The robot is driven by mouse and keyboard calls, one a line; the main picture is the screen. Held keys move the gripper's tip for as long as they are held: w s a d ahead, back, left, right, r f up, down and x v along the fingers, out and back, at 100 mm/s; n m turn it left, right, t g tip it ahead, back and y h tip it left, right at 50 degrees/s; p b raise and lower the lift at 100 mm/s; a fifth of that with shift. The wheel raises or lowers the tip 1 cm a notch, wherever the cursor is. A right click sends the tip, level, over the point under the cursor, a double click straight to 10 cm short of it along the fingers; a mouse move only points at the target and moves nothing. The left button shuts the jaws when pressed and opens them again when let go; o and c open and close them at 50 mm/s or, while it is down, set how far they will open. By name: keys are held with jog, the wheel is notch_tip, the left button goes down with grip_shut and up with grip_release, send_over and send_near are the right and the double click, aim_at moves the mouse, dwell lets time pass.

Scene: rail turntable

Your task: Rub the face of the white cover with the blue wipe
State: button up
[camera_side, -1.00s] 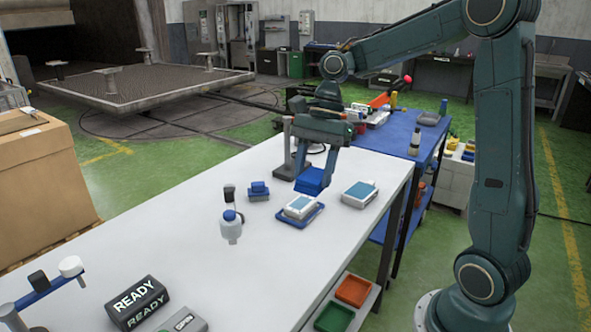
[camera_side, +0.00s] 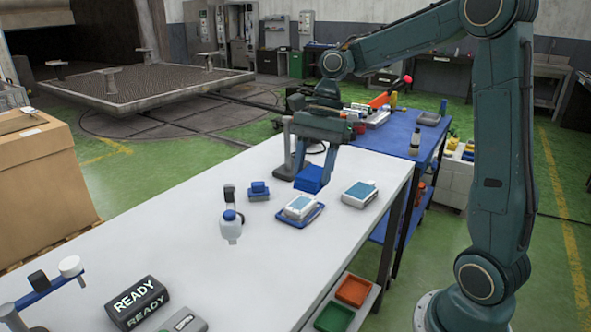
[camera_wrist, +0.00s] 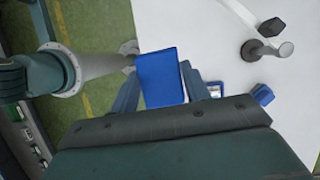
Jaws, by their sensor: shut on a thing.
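My gripper (camera_side: 313,170) is shut on the blue wipe (camera_side: 309,179), a folded blue block held above the white table. The wrist view also shows the wipe (camera_wrist: 162,77) between the two fingers. Just below it in the side view, a white piece with a pale blue top face (camera_side: 300,206) sits on a blue tray (camera_side: 288,222). A similar white block with a pale blue top (camera_side: 360,193) lies to its right. I cannot tell for certain which one is the white cover. The wipe appears apart from both.
A grey stand (camera_side: 290,165) is behind my gripper. A black READY sign (camera_side: 136,302) is at the front left.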

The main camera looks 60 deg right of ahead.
jog(key=w+d+f, duration=0.8)
jog(key=w+d, duration=0.1)
jog(key=w, duration=0.2)
jog(key=shift+w+f, duration=0.25)
jog(key=shift+d+f, duration=0.1)
jog(key=shift+f, duration=3.1)
jog(key=shift+d+f, duration=0.65)
jog(key=shift+f, duration=0.1)
jog(key=shift+d, duration=3.55)
jog(key=shift+a, duration=4.35)
notch_tip(320, 180, up, 8)
jog(key=shift+d, duration=0.15)
